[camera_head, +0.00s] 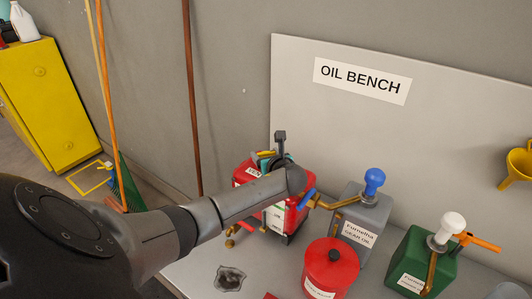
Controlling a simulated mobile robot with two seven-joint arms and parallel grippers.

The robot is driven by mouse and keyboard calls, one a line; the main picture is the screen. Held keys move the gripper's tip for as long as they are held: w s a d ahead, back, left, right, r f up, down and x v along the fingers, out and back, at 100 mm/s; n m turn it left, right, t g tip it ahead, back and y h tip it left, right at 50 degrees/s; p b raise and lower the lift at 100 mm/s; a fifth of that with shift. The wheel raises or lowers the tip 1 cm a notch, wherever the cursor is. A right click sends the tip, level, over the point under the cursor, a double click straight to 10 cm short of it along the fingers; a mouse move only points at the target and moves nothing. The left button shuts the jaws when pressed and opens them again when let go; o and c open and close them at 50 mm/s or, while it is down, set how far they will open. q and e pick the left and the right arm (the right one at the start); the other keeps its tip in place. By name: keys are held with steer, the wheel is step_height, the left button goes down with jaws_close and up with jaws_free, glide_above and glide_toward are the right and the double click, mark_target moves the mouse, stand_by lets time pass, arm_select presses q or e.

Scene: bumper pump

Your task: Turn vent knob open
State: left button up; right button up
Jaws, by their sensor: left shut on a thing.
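My left arm reaches across from the left. Its gripper (277,161) is at the top of a red container (274,216) on the bench. The gripper is shut on a small part there, which appears to be the vent knob; the fingers and wrist hide it. How far the knob is turned cannot be seen. Small teal and yellow pieces show beside the fingers. The container has white labels, and my forearm covers part of its front. My right gripper is not in view.
On the grey bench (196,268), a grey gear oil can (366,213) with a blue knob stands close right of the red container. A red round can (331,268) stands in front, a green can (421,263) farther right. A backboard (430,145) rises behind.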

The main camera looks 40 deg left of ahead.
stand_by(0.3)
arm_select(q)
steer(key=o, duration=1.3)
steer(key=p+v, duration=0.2)
steer(key=v, duration=1.3)
steer(key=shift+d+r, duration=0.1)
